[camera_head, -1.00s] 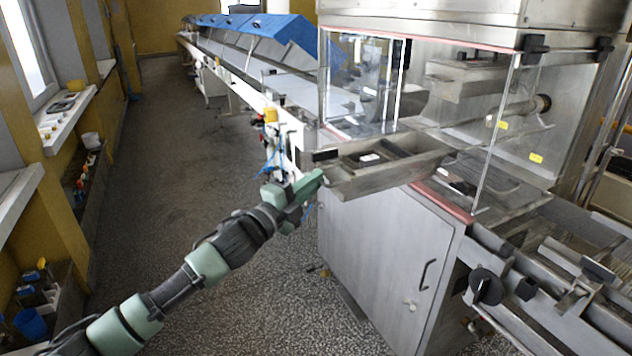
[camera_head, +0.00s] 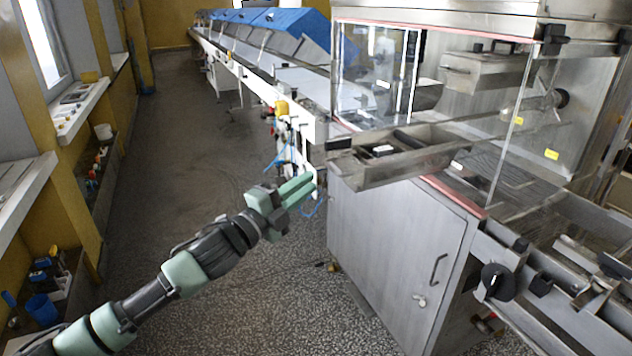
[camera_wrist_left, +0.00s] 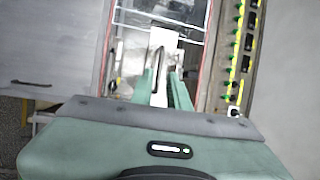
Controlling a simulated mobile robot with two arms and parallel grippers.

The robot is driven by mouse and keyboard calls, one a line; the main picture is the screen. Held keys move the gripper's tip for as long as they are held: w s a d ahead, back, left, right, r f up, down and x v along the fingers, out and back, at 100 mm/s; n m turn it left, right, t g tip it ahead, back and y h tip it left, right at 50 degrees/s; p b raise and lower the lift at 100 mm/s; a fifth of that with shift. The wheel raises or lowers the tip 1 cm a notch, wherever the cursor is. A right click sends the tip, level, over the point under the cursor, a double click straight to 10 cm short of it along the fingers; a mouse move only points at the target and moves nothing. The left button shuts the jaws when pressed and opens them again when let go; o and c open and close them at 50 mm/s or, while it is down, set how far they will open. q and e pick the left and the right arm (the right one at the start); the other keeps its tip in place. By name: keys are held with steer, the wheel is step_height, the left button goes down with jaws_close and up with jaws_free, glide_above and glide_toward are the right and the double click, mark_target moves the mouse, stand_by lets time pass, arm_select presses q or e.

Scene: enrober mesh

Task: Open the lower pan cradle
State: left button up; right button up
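The lower pan cradle (camera_head: 375,180) is a grey metal tray sticking out to the left of the machine, below the clear guard, with dark bars across its top. My left gripper (camera_head: 305,186), with pale green fingers, is just left of and slightly below the cradle's outer end, with a small gap between them. In the left wrist view, the fingers (camera_wrist_left: 162,90) stand apart, and a bright metal part shows between and beyond them. I cannot tell which part that is. I see nothing held. My right gripper is in neither view.
The machine's steel cabinet (camera_head: 395,255) stands below the cradle. Clear guard panels (camera_head: 375,75) rise above it, with a metal box (camera_head: 485,75) behind them. A long conveyor with blue covers (camera_head: 270,20) runs back. The speckled floor (camera_head: 200,150) at left is open.

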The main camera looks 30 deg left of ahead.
arm_select(q)
steer(key=shift+v, duration=0.9)
